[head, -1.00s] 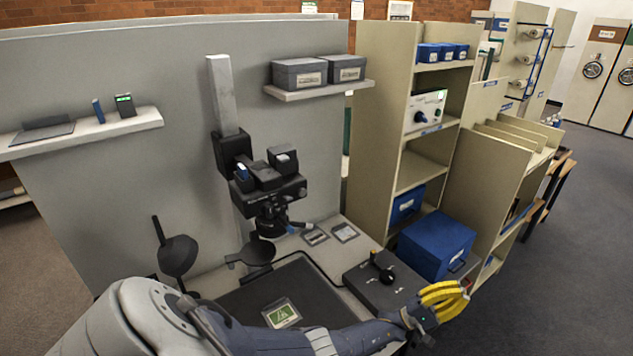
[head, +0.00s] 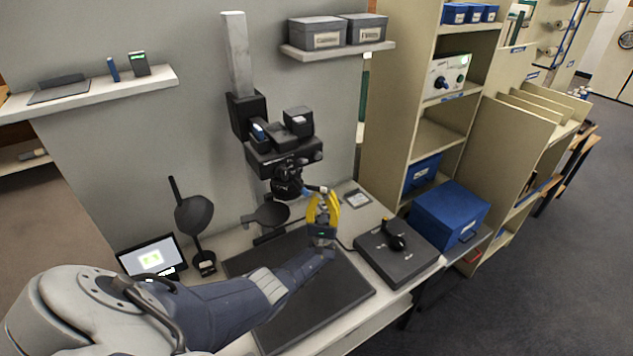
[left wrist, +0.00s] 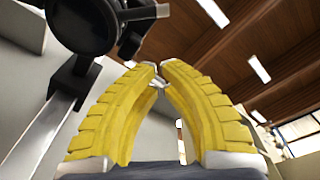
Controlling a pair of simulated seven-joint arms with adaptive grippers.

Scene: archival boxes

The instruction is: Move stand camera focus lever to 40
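The black stand camera (head: 285,150) hangs on a grey upright post, lens down over the dark baseboard (head: 350,300). The dark lens (left wrist: 85,22) is close at upper left. The scale is unreadable. My right gripper is out of view.
A black control box (head: 395,255) with a knob stands right of the baseboard. A dark lamp (head: 194,215) and a lit screen (head: 151,257) stand to the left. A shelf with grey boxes (head: 317,33) juts out above right. A blue box (head: 449,212) stands beyond the table.

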